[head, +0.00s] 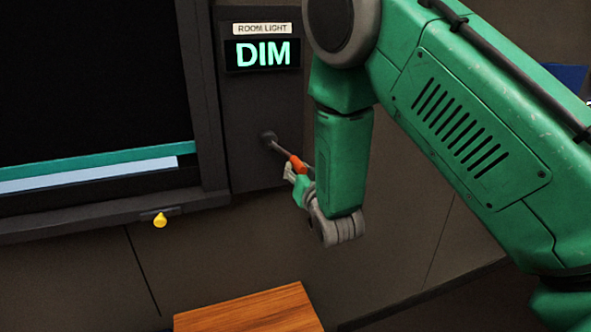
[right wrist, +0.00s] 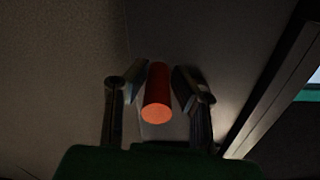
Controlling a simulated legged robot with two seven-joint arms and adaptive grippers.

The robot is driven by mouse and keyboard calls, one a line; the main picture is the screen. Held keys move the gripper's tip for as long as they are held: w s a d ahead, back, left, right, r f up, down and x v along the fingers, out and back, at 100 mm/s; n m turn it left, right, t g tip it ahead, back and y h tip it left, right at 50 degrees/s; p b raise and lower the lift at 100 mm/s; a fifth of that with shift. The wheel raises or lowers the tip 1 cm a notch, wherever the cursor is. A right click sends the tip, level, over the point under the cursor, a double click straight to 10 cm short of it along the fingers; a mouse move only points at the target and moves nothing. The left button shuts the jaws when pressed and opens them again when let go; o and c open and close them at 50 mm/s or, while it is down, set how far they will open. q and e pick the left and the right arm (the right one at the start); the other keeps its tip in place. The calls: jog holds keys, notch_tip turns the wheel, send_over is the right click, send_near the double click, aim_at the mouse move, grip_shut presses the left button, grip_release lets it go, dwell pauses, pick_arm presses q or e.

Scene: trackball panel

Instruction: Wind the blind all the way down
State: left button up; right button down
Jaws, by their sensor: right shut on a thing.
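The dark blind (head: 90,70) fills most of the window at the left, with a teal bar (head: 100,158) along its bottom. A pale strip (head: 90,176) shows between the teal bar and the window sill. A crank on the grey panel has a hub (head: 268,137) and a thin arm slanting down to the right, ending in a red-orange handle (head: 298,162). My right gripper (head: 297,174) is shut on the handle. In the right wrist view, the red handle (right wrist: 157,97) lies between the two fingers of the gripper (right wrist: 158,85). My left gripper is out of view.
A display (head: 263,54) under a "ROOM LIGHT" label (head: 262,28) reads "DIM". A wooden surface (head: 250,310) is at the bottom. My right arm covers much of the right side.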

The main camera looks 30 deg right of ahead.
jog(key=shift+w+a, duration=0.1)
jog(key=shift+a, duration=0.2)
jog(key=shift+d+r, duration=0.1)
jog(key=shift+d, duration=0.35)
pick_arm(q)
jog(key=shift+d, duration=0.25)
pick_arm(e)
jog(key=shift+a, duration=0.1)
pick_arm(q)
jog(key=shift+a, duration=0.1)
pick_arm(e)
jog(key=shift+a, duration=0.1)
pick_arm(q)
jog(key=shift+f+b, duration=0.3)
jog(key=shift+b, duration=0.05)
pick_arm(e)
jog(key=shift+a+m, duration=0.25)
jog(key=shift+m, duration=0.25)
